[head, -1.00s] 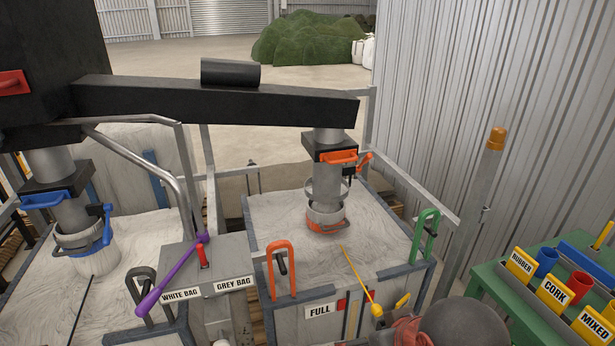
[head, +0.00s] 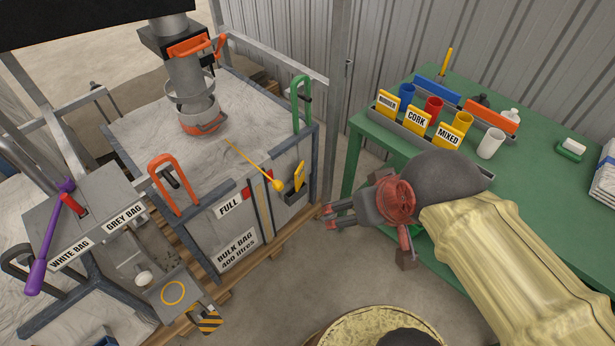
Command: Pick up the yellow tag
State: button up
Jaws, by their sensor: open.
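Several yellow tags stand in a grey tray (head: 432,147) on the green table: a rubber tag (head: 387,102), a cork tag (head: 417,122) and a mixed tag (head: 447,136). My gripper (head: 330,215) is open and empty, left of the table's front leg and pointing left toward the bulk bag. It is well apart from the tags, in front of and below them. A small yellow piece (head: 299,177) also shows at the bulk bag's front right corner; I cannot tell what it is.
Cups, including a red cup (head: 433,107) and a white cup (head: 490,144), stand by the tags. The bulk bag (head: 150,140) in its grey frame is left of my gripper. Bare floor lies between bag and table.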

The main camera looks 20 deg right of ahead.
aim_at(299, 174)
jog(key=k+j+z, duration=0.15)
jog(key=z, duration=0.25)
jog(key=k+j+z, duration=0.25)
jog(key=z, duration=0.2)
jog(key=k+j+z, duration=0.2)
jog(key=z, duration=0.2)
